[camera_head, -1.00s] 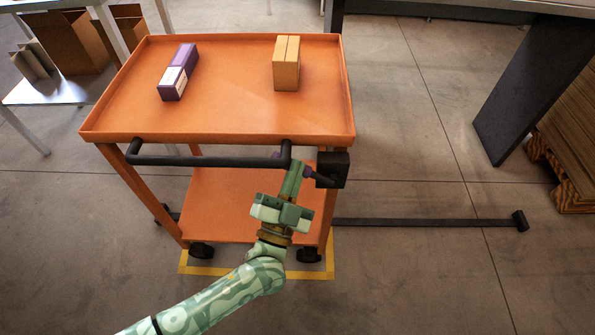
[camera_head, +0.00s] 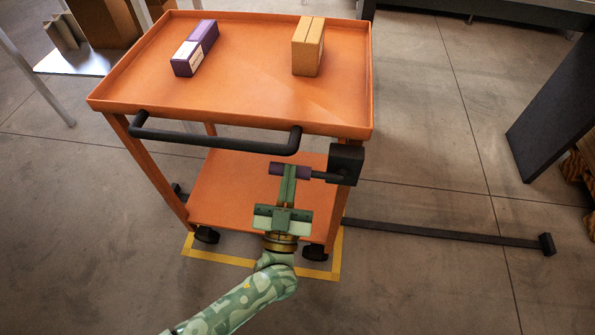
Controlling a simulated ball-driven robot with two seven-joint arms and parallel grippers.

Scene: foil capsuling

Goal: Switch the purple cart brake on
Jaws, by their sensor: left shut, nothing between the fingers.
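The cart brake is a short dark lever with a purple grip (camera_head: 304,172). It sticks out to the left from a black box (camera_head: 346,160) at the orange cart's near right corner, lying roughly level in the picture. My left gripper (camera_head: 289,171) is green, shut and empty. Its fingertips overlap the middle of the purple grip and hide part of it; I cannot tell whether they press on it or sit just in front. My right gripper is not in view.
The orange cart (camera_head: 240,97) carries a purple-and-white box (camera_head: 195,48) and a tan box (camera_head: 307,46). Its black push bar (camera_head: 215,142) runs above my gripper. Yellow floor tape (camera_head: 230,259) surrounds the wheels. A dark bar (camera_head: 450,234) lies low at right.

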